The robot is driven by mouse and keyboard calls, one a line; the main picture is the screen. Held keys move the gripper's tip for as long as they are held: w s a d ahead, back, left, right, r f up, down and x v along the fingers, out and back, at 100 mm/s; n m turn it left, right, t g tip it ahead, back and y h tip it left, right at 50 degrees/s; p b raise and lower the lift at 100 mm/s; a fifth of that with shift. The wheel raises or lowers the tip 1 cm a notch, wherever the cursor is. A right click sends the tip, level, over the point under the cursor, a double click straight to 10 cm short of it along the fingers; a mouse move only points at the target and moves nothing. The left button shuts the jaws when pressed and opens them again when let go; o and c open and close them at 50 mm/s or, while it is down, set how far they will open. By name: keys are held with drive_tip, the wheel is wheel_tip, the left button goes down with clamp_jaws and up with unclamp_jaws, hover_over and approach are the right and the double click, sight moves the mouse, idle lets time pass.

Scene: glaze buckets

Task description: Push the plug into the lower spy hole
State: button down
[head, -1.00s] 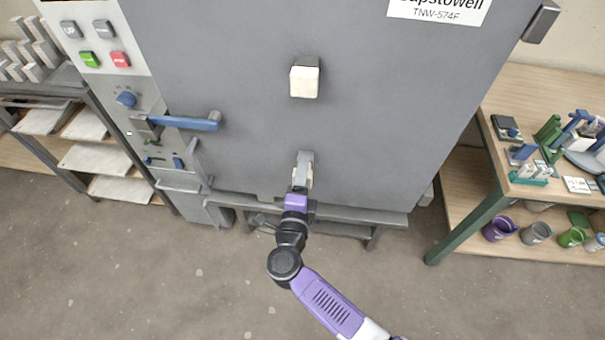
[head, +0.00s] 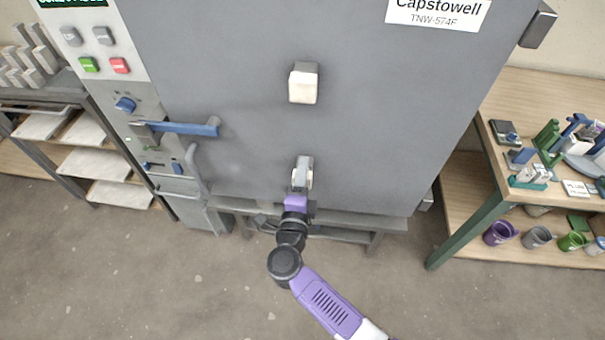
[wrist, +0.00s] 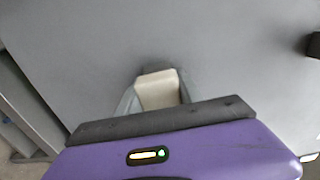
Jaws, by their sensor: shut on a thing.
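The kiln door (head: 250,130) is a large grey panel in front of me. An off-white plug (head: 303,88) sits in the upper part of the door and stands out from it. My gripper (head: 302,180) is low on the door, below that plug. It is shut on a second off-white plug, which shows between the fingers in the wrist view (wrist: 158,90). A dark grey patch lies just behind this plug at the door. The lower spy hole itself is hidden behind the plug and fingers, so I cannot tell how deep the plug sits.
A blue door handle (head: 185,128) and a control panel (head: 95,60) with buttons are on the left. A shelf rack (head: 90,160) stands further left. A wooden workbench (head: 520,85) with tools and several buckets below is on the right. The floor in front is clear.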

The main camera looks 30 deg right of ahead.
drive_tip(key=shift+w+d, duration=0.25)
drive_tip(key=shift+w, duration=0.15)
idle(0.3)
drive_tip(key=c, duration=0.7)
unclamp_jaws()
drive_tip(key=shift+o, duration=0.2)
drive_tip(key=shift+o, duration=1)
drive_tip(key=p+v, duration=0.2)
drive_tip(key=v, duration=0.6)
drive_tip(key=shift+p, duration=0.4)
